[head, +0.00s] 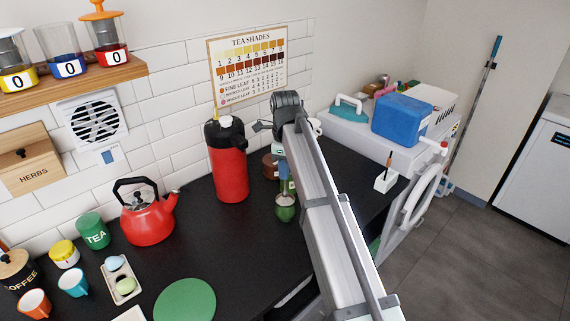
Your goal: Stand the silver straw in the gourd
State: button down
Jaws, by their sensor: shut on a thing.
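The gourd (285,208) is a small green round cup with a pale metal rim. It stands on the black counter, just left of my forearm. My arm reaches in from the bottom right, and its dark wrist is high above the counter, behind and above the gourd. My gripper's fingers are hidden behind the arm, so I cannot see their opening or what is between them. I cannot make out the silver straw. Narrow blue and green shapes show just above the gourd, too small to tell.
A red flask (229,170) and a red kettle (147,217) stand left of the gourd. A brown pot (270,167) is close behind it. A green disc (185,301) lies at the front. Black counter (238,240) is clear left of the gourd.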

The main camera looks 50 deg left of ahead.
aim_at(285, 191)
jog(key=shift+f, duration=3.85)
jog(key=shift+f, duration=0.6)
jog(key=c, duration=1)
grip_release()
jog(key=shift+c, duration=0.2)
notch_tip(285, 191, up, 14)
jog(key=shift+f, duration=0.1)
